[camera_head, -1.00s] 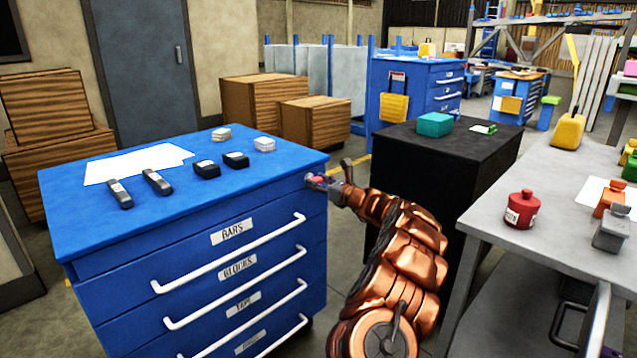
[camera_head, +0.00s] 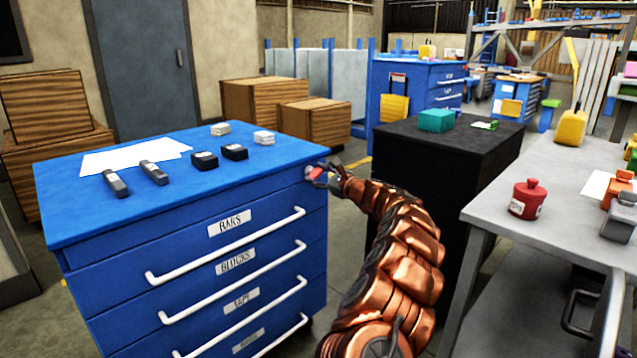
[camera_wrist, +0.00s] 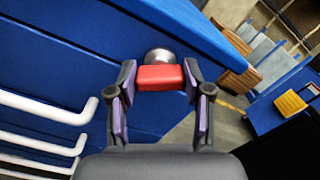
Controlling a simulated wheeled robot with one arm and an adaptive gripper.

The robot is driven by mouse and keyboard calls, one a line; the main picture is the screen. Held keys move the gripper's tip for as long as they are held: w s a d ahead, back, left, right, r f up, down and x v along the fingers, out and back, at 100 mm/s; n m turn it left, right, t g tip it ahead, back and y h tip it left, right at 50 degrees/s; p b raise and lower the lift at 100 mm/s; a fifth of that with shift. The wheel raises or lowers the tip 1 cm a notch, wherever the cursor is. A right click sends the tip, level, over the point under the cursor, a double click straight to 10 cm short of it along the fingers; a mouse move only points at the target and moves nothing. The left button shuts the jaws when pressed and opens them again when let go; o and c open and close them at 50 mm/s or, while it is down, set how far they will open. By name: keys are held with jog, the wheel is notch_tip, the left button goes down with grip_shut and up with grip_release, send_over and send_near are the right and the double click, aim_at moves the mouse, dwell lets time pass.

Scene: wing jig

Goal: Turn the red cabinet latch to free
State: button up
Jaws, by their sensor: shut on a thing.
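The blue cabinet (camera_head: 120,235) stands at the left in the head view, with labelled drawers and white handles. The red latch (camera_head: 315,173) is at the upper right corner of its front. In the wrist view the red latch (camera_wrist: 160,77) is a short red bar in front of a round metal boss (camera_wrist: 159,56) on the blue face. My gripper (camera_wrist: 160,85) has one finger at each end of the red bar and is shut on it. In the head view my gripper (camera_head: 325,176) is at the latch, and its fingers are small and partly hidden.
On the cabinet top lie dark bars (camera_head: 115,183), black blocks (camera_head: 205,161), pale blocks (camera_head: 264,137) and paper. A black table (camera_head: 450,150) stands behind my arm. A grey bench (camera_head: 500,225) with a red canister (camera_head: 526,199) is at the right. White drawer handles (camera_wrist: 50,108) project near my gripper.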

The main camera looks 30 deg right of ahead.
jog(key=n+b, duration=0.1)
jog(key=n, duration=0.1)
jog(key=n+b, duration=0.1)
jog(key=b, duration=0.1)
jog(key=n+b, duration=0.2)
jog(key=shift+f+n, duration=0.3)
jog(key=shift+f, duration=0.05)
jog(key=n+b, duration=0.3)
jog(key=shift+a, duration=0.1)
jog(key=shift+n+b, duration=1.3)
jog(key=shift+n, duration=0.2)
jog(key=shift+r, duration=0.15)
jog(key=o, duration=1.2)
jog(key=shift+c, duration=0.2)
